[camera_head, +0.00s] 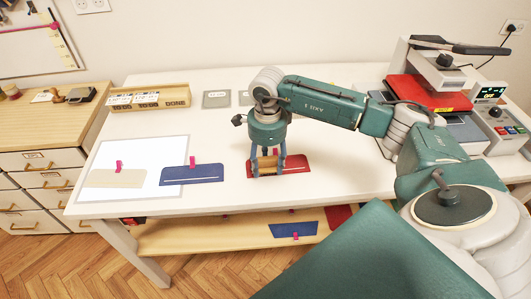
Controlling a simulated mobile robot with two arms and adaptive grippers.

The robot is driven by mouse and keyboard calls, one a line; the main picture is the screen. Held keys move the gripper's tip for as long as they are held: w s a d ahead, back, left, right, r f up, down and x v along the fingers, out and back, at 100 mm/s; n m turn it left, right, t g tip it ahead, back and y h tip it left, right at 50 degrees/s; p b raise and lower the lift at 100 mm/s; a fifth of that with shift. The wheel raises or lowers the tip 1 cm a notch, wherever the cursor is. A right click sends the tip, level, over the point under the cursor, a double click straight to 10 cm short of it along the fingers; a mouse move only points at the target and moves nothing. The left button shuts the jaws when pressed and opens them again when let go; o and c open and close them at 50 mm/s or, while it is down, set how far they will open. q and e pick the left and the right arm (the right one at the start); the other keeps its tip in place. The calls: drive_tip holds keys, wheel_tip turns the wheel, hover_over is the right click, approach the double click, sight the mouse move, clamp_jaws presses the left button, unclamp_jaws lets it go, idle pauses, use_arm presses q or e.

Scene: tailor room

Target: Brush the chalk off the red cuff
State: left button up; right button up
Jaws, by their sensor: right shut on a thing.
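The red cuff (297,167) lies flat on the white table, with a pale chalk line across it. My right gripper (267,168) points down over its left part. It is shut on a wooden brush (267,163), which is low over the cuff or touching it; I cannot tell which. The gripper's fingers hide part of the cuff and of the chalk line. A pink clip or tag shows behind the fingers. My left gripper is not in view.
A blue cuff (192,175) and a beige cuff (117,179) lie to the left, the beige one on a white sheet (160,150). A wooden tray (180,96) stands at the back. A heat press (415,93) stands at the right. Another blue piece (293,230) lies on the lower shelf.

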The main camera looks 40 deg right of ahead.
drive_tip(key=shift+s+d, duration=0.4)
drive_tip(key=shift+d, duration=0.3)
drive_tip(key=shift+d, duration=0.1)
drive_tip(key=shift+s+d+b, duration=0.3)
drive_tip(key=shift+d, duration=0.2)
drive_tip(key=shift+d, duration=0.1)
drive_tip(key=shift+s+d+f, duration=0.1)
drive_tip(key=shift+s+d, duration=0.2)
drive_tip(key=shift+d, duration=0.15)
drive_tip(key=shift+s+d, duration=0.1)
drive_tip(key=shift+s, duration=0.05)
drive_tip(key=shift+s+d+b, duration=0.35)
drive_tip(key=shift+d+b, duration=0.1)
drive_tip(key=shift+d, duration=0.3)
